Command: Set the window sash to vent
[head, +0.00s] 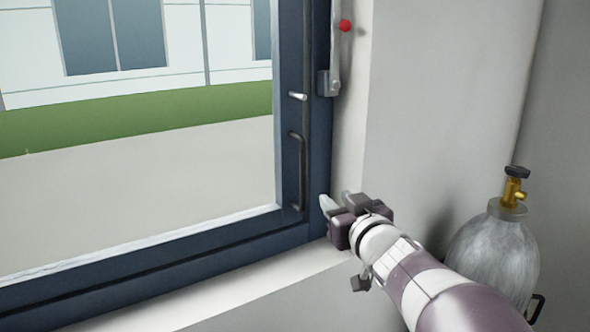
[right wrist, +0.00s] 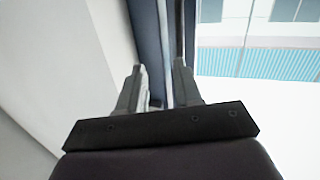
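The window sash (head: 290,120) has a dark blue frame around glass and fills the left of the head view. A black bar handle (head: 297,172) is on its right stile, with a small pale peg (head: 298,96) above it. A grey bracket and arm with a red knob (head: 345,25) sit at the upper right of the frame. My right gripper (head: 336,200) is by the lower right corner of the frame, right of and below the handle. Its two fingers (right wrist: 160,78) stand apart with no object clearly between them. The left gripper is out of view.
A grey gas cylinder (head: 497,250) with a brass valve (head: 513,190) stands at the right, close to my right forearm. A pale sill (head: 230,295) runs below the window. The plain wall (head: 435,110) to the right is bare.

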